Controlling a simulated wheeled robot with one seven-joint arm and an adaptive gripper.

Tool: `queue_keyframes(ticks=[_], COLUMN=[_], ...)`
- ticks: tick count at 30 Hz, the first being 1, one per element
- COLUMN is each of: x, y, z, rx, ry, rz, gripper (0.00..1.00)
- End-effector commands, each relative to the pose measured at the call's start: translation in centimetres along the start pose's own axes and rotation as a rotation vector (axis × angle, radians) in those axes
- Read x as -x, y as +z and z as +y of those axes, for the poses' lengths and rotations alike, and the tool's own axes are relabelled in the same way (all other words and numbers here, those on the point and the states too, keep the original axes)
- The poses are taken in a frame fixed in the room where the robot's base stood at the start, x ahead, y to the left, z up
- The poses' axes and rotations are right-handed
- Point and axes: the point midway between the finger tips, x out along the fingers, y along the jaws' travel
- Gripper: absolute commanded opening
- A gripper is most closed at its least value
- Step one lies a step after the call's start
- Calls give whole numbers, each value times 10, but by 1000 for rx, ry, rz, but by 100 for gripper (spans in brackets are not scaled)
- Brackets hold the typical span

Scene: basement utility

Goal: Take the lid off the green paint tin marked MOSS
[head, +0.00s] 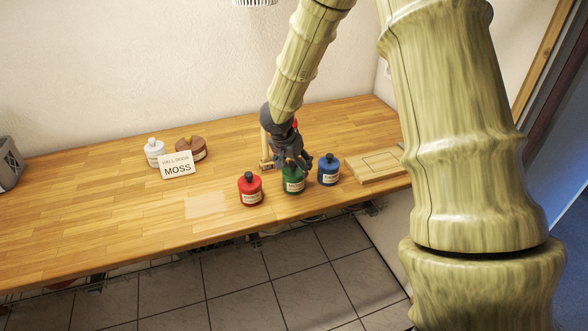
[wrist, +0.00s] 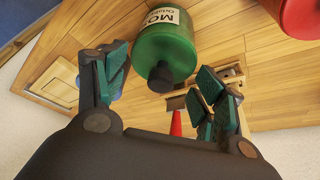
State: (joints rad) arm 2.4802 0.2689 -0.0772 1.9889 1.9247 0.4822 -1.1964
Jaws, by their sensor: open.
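The green paint tin (head: 293,184) stands upright near the front edge of the wooden counter, between the red tin and the blue tin. In the wrist view the green tin (wrist: 168,45) shows part of its MOSS label and a dark knob (wrist: 160,76) on its lid. The lid appears to be on the tin. My gripper (head: 291,163) is above the green tin and hides part of its top in the head view. In the wrist view my gripper (wrist: 163,88) is open, with a finger on either side of the knob, apparently not touching it.
A red tin (head: 250,190) and a blue tin (head: 329,170) stand close on either side. A wooden board (head: 376,165) lies at right. A wooden stand (head: 265,150) is behind my gripper.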

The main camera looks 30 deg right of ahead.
Motion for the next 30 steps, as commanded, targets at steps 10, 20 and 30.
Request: queue_keyframes(ticks=[10, 20, 30], x=[-2, -2, 7], y=[0, 0, -4], z=[0, 0, 0], rx=[0, 0, -1], ry=[0, 0, -2], rz=[0, 0, -1], gripper=[59, 42, 42])
